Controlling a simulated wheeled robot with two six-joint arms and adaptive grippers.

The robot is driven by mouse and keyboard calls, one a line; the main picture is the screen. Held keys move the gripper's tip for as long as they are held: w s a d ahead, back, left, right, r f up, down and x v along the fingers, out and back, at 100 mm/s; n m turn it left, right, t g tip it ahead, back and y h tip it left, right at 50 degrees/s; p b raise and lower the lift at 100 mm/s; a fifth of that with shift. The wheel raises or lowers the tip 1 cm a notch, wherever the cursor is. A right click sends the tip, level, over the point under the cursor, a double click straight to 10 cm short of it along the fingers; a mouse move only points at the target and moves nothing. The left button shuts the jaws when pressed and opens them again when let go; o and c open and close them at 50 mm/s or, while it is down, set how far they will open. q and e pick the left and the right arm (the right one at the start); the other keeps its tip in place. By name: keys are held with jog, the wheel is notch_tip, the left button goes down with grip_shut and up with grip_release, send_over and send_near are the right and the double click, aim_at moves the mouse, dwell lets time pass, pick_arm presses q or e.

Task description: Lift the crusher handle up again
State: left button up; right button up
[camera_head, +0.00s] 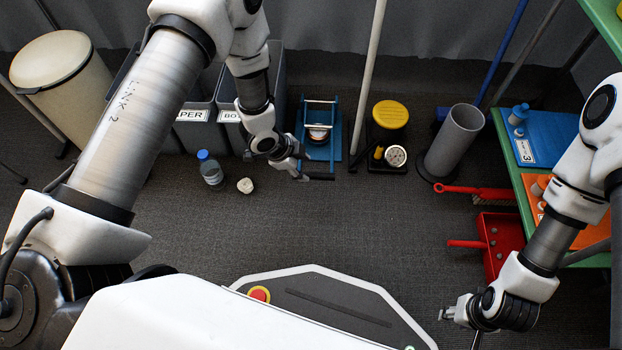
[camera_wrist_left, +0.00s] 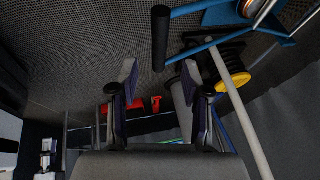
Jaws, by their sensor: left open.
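The blue crusher (camera_head: 336,148) stands on the floor at the back middle, with a round metal-looking piece in its frame. Its black handle grip (camera_head: 318,177) is low, at the front near the floor. In the left wrist view the black grip (camera_wrist_left: 160,45) sits on a blue lever, just beyond the gap between my fingertips. My left gripper (camera_head: 303,174) is open and empty, beside the left end of the grip; it also shows in the left wrist view (camera_wrist_left: 160,82). My right gripper (camera_head: 446,313) hangs far off at the lower right; its fingers are too small to judge.
A red dustpan (camera_head: 500,240) lies right. The middle floor is clear.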

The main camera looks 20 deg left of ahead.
aim_at(312, 175)
pick_arm(q)
jog(key=b+x, duration=0.2)
jog(key=x, duration=0.3)
jog(key=shift+f+b, duration=0.3)
jog(key=shift+b, duration=0.05)
jog(key=shift+w+d+f, duration=0.1)
jog(key=shift+d+f, duration=0.1)
jog(key=shift+f, duration=0.05)
grip_shut()
